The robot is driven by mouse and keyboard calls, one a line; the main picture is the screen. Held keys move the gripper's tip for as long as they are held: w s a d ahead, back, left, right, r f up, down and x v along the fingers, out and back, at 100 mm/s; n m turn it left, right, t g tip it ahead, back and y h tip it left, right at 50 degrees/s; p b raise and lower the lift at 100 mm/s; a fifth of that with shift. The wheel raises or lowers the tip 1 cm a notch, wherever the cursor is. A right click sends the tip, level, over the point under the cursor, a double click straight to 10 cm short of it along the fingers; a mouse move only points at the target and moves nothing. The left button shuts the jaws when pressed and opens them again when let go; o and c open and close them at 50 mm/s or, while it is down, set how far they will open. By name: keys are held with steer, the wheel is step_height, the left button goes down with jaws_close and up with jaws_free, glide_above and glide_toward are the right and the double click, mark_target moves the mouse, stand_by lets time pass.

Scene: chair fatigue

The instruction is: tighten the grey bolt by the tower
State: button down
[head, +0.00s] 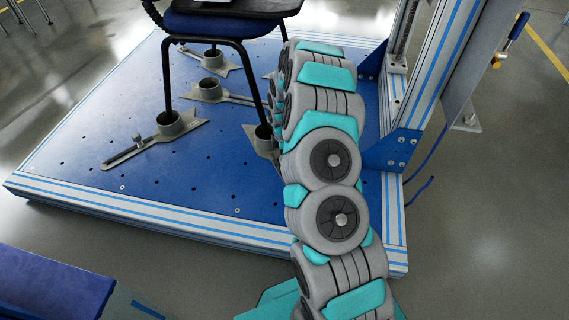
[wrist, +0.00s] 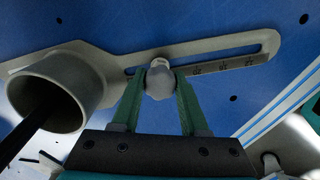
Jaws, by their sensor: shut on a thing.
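The grey bolt (wrist: 160,82) stands in the slot of a grey slotted bracket (wrist: 225,47) in the wrist view. My gripper (wrist: 160,92) has its two green fingers on either side of the bolt's rounded head, shut on it. The bracket's cup (wrist: 62,92) is at the left, with a dark chair leg (wrist: 32,135) inside it. In the head view my arm hides the gripper and the bolt; part of a bracket (head: 264,146) shows beside the arm. The tower (head: 436,70) is the aluminium upright at the right.
The blue platform (head: 225,185) has an aluminium edge and several small holes. A chair (head: 228,22) stands on it with legs in cups. Another bracket (head: 155,142) with a bolt lies at the left. Blue gussets (head: 391,150) brace the tower close to my arm.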

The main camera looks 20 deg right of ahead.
stand_by(0.3)
steer(key=shift+r+m+p, duration=0.1)
steer(key=shift+m+p, duration=0.25)
steer(key=shift+m, duration=1.65)
steer(key=shift+c, duration=2.2)
jaws_free()
